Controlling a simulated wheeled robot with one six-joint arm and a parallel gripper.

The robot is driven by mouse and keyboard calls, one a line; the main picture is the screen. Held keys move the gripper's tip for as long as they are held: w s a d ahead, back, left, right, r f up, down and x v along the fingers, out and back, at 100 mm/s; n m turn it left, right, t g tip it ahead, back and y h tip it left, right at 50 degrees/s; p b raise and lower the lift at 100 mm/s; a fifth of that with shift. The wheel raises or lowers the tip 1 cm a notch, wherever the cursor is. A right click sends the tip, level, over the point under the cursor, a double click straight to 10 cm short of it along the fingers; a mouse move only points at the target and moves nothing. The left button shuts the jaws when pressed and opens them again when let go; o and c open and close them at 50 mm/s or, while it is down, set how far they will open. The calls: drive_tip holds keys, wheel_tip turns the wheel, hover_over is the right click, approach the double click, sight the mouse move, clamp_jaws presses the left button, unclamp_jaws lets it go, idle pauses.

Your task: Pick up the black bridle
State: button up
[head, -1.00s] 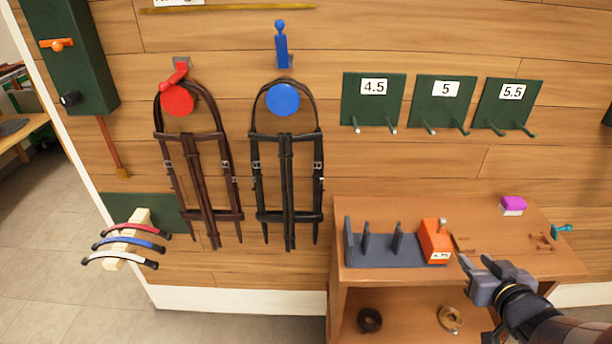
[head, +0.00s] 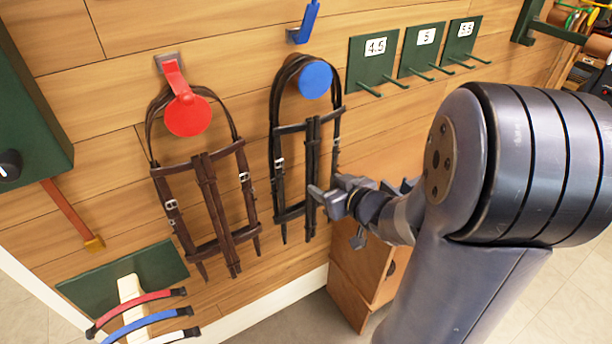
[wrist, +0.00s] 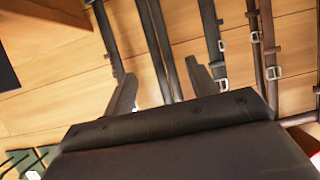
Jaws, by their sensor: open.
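The black bridle (head: 312,150) hangs on the wall from a hook with a blue disc (head: 315,79). Its straps hang straight down. My gripper (head: 318,198) is open in front of the bridle's lower right part. In the wrist view my gripper's two fingers (wrist: 163,90) stand apart, and dark bridle straps (wrist: 151,40) run between and beyond them. I cannot tell whether the fingers touch the straps. My arm hides part of the wall and bench to the right.
A brown bridle (head: 208,190) hangs to the left under a red disc (head: 188,115). Green plates with pegs (head: 374,66) are on the wall to the right. A wooden bench (head: 350,280) stands below. A rack with coloured straps (head: 140,310) is at the lower left.

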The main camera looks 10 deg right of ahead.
sight(313, 179)
drive_tip(key=x, duration=0.4)
drive_tip(key=shift+a+f+b, duration=0.1)
drive_tip(key=shift+a+b, duration=0.1)
drive_tip(key=shift+b, duration=0.15)
drive_tip(key=shift+r+b+x, duration=0.15)
drive_tip(key=shift+b+x, duration=0.1)
drive_tip(key=shift+x, duration=1.15)
drive_tip(key=shift+r+b+x, duration=0.15)
drive_tip(key=shift+b+x, duration=0.1)
drive_tip(key=shift+x, duration=1.1)
drive_tip(key=shift+w, duration=0.15)
clamp_jaws()
